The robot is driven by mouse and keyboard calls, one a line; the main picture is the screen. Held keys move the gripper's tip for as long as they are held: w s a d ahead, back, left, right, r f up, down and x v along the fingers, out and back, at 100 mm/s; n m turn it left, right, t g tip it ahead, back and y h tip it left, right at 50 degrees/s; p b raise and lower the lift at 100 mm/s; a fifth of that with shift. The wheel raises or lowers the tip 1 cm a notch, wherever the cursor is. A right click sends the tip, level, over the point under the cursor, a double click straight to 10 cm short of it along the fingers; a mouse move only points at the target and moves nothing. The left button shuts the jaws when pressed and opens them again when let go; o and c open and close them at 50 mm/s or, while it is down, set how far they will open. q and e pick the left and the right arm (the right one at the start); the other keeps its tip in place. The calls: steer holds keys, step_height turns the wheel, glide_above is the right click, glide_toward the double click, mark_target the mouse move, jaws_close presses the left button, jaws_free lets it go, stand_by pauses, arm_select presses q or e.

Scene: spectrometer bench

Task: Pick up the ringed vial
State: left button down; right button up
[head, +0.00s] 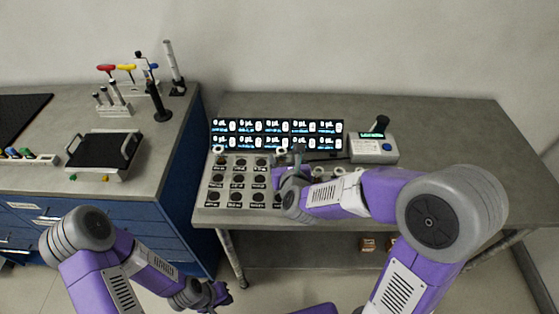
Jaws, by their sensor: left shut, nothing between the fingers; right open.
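No ringed vial can be made out for certain. A grey rack plate (227,178) with dark labelled round wells lies at the front left of the right-hand bench. Small pale ring-like shapes show at its back edge, one at the left (219,149) and one beside my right gripper (281,152). My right gripper (293,160) is over the right part of the rack, open. Its fingers are small in view, and its arm hides the wells there. My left gripper (219,294) is shut and empty, low in front of the benches.
A row of lit display panels (277,127) stands behind the rack. A grey device with a small screen (373,147) is to the right. The left bench holds a tray with handles (103,153) and coloured-handled tools (126,68). The right bench's right side (450,130) is clear.

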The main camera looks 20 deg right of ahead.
mark_target(280, 150)
steer(key=shift+w+f, duration=0.35)
steer(key=shift+f, duration=0.2)
steer(key=x, duration=0.7)
steer(key=shift+b, duration=0.3)
steer(key=shift+r, duration=0.1)
steer(key=c, duration=1)
steer(key=shift+c, duration=0.2)
